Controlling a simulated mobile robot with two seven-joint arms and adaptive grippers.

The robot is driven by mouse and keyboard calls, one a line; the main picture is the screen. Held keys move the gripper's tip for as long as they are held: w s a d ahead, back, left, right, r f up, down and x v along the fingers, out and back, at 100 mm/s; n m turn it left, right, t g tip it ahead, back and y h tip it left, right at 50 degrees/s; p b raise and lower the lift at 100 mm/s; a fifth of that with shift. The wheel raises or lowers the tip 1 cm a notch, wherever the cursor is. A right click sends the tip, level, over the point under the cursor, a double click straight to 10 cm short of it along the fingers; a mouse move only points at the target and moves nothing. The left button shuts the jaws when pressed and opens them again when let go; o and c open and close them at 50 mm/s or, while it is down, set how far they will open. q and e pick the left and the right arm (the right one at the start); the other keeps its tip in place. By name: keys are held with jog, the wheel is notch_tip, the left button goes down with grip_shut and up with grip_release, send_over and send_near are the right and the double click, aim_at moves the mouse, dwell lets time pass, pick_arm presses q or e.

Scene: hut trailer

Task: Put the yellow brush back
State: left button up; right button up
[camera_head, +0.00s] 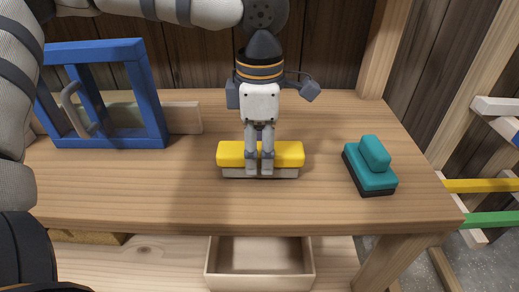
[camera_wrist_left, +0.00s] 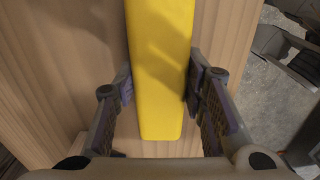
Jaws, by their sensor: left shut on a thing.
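The yellow brush (camera_head: 229,155) lies on the wooden table with a grey-white lower part under its yellow body. My left gripper (camera_head: 260,168) comes down from above and is shut on the middle of the brush. In the left wrist view the yellow body (camera_wrist_left: 161,60) runs between the two fingers of the left gripper (camera_wrist_left: 158,92). I cannot tell whether the brush is pressed on the table or just above it. My right gripper is not in view.
A teal brush (camera_head: 371,168) with a dark base lies to the right on the table (camera_head: 330,205). A blue frame (camera_head: 150,95) with a grey handle stands at the left. An open, empty-looking box (camera_head: 260,285) sits below the table's front edge. Coloured bars (camera_head: 485,185) are at the far right.

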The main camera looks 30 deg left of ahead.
aim_at(259, 148)
pick_arm(q)
jog(key=shift+f, duration=0.3)
jog(key=o, duration=1.1)
notch_tip(259, 148, up, 12)
jog(key=shift+r, duration=0.15)
